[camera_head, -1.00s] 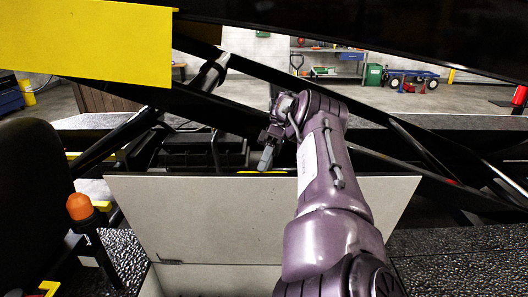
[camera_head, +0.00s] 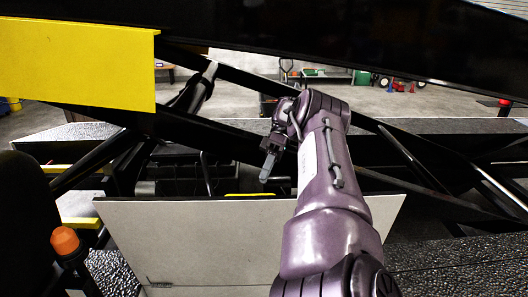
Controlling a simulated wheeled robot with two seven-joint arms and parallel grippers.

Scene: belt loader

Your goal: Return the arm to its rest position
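My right arm rises from the bottom of the head view, and its purple links reach up and forward over a grey panel. My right gripper (camera_head: 267,167) is at the end, small and seen from the side, pointing down and a little left. It appears empty, but I cannot tell whether its fingers are apart or together. It hangs in front of the dark machinery, above the panel's top edge. My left gripper is not in view.
A grey flat panel (camera_head: 190,240) stands below the arm. Black diagonal bars of the belt loader (camera_head: 380,130) cross behind it. A yellow plate (camera_head: 75,62) is upper left, an orange beacon (camera_head: 64,240) lower left. Dark textured decking (camera_head: 450,262) lies right.

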